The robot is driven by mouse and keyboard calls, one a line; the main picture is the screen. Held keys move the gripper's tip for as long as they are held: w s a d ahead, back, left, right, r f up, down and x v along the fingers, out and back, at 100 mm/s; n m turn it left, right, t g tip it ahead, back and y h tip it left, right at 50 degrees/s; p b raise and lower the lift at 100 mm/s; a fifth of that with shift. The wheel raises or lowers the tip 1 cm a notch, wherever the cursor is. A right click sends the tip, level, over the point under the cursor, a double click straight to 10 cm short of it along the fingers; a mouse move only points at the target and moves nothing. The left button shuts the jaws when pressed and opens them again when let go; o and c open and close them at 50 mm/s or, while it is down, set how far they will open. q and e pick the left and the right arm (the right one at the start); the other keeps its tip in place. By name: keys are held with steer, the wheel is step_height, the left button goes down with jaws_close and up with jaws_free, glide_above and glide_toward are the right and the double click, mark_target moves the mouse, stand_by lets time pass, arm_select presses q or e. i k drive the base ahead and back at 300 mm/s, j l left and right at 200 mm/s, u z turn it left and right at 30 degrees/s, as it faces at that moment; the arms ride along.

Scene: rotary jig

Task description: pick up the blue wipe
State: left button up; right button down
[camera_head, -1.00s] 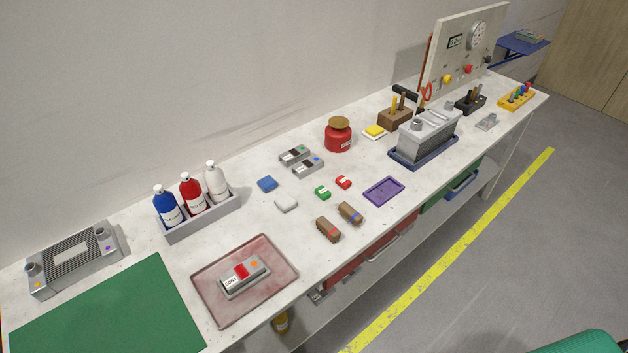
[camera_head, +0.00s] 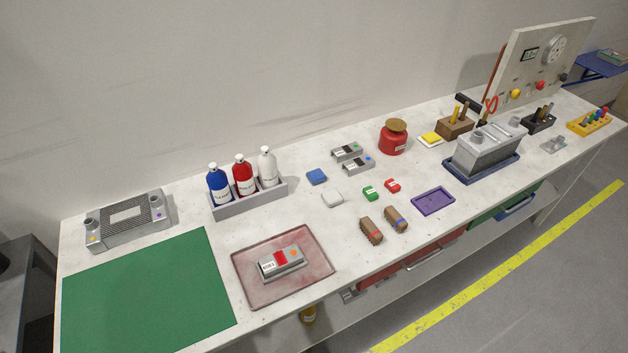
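The blue wipe (camera_head: 316,176) is a small folded blue pad lying flat on the white bench (camera_head: 200,242), just right of the bottle caddy. A similar white pad (camera_head: 332,198) lies just in front of it, apart from it. Nothing covers the blue wipe. Neither of my grippers shows in the head view.
A grey caddy (camera_head: 252,201) with blue, red and white bottles stands left of the wipe. Grey devices (camera_head: 347,152) and a red pot (camera_head: 393,137) stand to its right. A reddish tray (camera_head: 247,290) with a labelled device and a green mat (camera_head: 150,290) lie toward the front left.

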mark_target(316, 177)
steer(key=i+l+u, duration=0.15)
steer(key=u, duration=0.2)
steer(key=l+u, duration=0.35)
steer(key=i+l+u, duration=0.1)
steer(key=l+u, duration=0.25)
